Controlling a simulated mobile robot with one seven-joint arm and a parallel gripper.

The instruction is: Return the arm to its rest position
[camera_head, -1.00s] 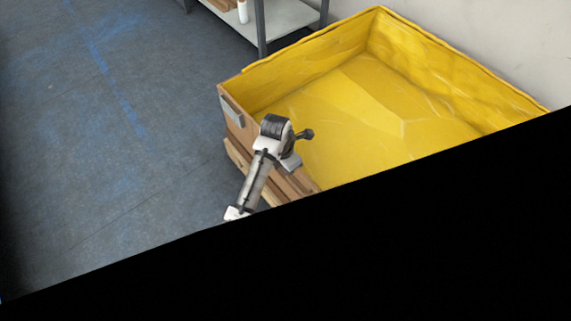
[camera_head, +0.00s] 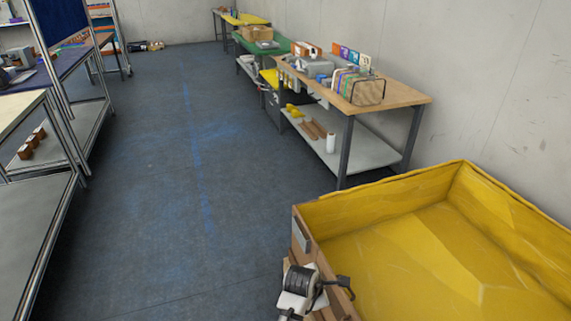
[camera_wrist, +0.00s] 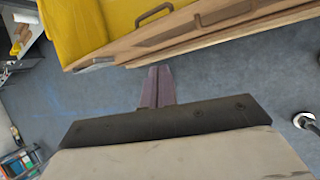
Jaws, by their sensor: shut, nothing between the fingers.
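My gripper (camera_wrist: 160,72) shows in the wrist view with its two narrow fingers together and nothing between them. It points toward the wooden side of the yellow-lined crate (camera_wrist: 82,38), with grey-blue floor around it. In the head view, part of my arm (camera_head: 300,290) shows at the bottom, in front of the crate's near left corner. The crate (camera_head: 400,205) looks empty where its inside shows. The rest of my arm is cut off by the lower picture edge.
A wooden-topped workbench (camera_head: 415,98) with boxes and folders stands behind the crate along the wall. Metal-framed tables (camera_head: 50,205) stand at the left. The blue-grey floor (camera_head: 150,200) between them is clear.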

